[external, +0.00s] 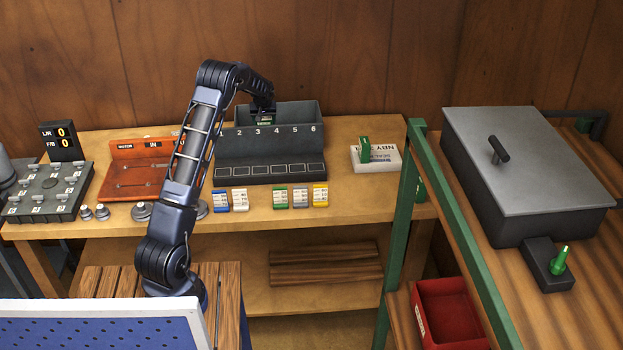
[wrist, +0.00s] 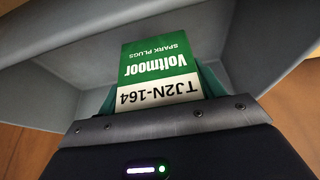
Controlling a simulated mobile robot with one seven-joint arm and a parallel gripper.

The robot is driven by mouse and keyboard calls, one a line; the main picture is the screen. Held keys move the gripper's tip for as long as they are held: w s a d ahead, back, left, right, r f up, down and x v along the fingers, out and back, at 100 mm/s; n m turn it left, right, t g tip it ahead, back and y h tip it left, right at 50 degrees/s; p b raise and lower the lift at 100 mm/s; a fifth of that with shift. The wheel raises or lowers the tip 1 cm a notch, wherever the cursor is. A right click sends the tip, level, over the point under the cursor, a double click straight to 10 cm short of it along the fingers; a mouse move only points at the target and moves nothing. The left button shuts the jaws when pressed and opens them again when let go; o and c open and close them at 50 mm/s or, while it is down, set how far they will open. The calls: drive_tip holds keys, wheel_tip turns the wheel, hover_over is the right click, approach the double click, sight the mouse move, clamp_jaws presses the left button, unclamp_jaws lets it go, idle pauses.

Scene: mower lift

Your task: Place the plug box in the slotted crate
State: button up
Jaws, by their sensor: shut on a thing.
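The slotted crate (external: 275,147) is dark grey, stands at the back of the bench, and has numbered positions along its front; its left end is behind my arm. My gripper (external: 263,108) is at the crate's open top, near the numbers 3 and 4, shut on a green and white plug box (external: 264,121). In the wrist view the plug box (wrist: 160,68) reads "Voltmoor SPARK PLUGS" and "TJ2N-164", with the grey crate walls (wrist: 75,68) around it. I cannot tell whether the box touches the crate floor.
Several small boxes (external: 280,198) stand along the bench front. A white block with a green piece (external: 376,158) lies to the right. An orange tray (external: 140,172) is left of my arm. A green frame post (external: 402,210) rises at the bench's right end.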

drive_tip(key=shift+f, duration=2.85)
drive_tip(key=o, duration=1.1)
drive_tip(key=shift+f, duration=0.15)
